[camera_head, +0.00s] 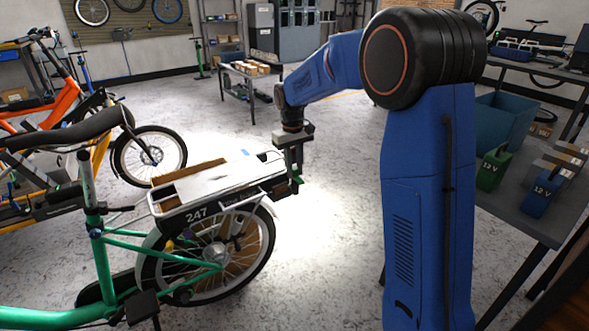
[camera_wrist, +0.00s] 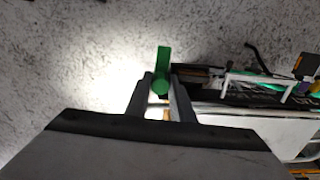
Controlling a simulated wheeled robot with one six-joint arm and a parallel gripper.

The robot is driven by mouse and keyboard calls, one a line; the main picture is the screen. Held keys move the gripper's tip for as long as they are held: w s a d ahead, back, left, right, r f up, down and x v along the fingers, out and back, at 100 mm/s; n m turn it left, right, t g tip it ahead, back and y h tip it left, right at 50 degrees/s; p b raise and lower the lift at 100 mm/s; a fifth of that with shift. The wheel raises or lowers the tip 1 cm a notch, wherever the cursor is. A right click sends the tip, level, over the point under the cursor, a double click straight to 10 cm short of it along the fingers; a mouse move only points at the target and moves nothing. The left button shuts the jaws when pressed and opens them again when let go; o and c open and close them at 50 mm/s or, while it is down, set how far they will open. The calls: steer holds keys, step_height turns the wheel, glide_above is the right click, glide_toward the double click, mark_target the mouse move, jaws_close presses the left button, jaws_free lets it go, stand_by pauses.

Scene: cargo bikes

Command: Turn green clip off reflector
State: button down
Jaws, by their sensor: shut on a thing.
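The green clip (camera_wrist: 162,65) is a small upright green lever with a rounded lower end, between the fingertips in the wrist view. My gripper (camera_wrist: 162,86) is shut on it. In the head view my gripper (camera_head: 293,165) points down at the rear end of the green bike's rack (camera_head: 225,182), and a bit of green shows beside its fingers. I cannot make out the reflector; it is hidden or too small to tell.
The green cargo bike (camera_head: 160,252), marked 247, stands at front left. An orange bike (camera_head: 40,120) stands behind it. A grey workbench (camera_head: 530,205) with a green 12 V battery (camera_head: 492,171) and a blue one (camera_head: 540,193) is at right.

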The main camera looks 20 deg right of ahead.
steer(key=shift+n, duration=0.5)
steer(key=c, duration=1.5)
jaws_free()
steer(key=shift+c, duration=0.2)
steer(key=shift+r, duration=0.15)
step_height(320, 180, up, 17)
steer(key=shift+w+a, duration=0.2)
steer(key=shift+a, duration=0.15)
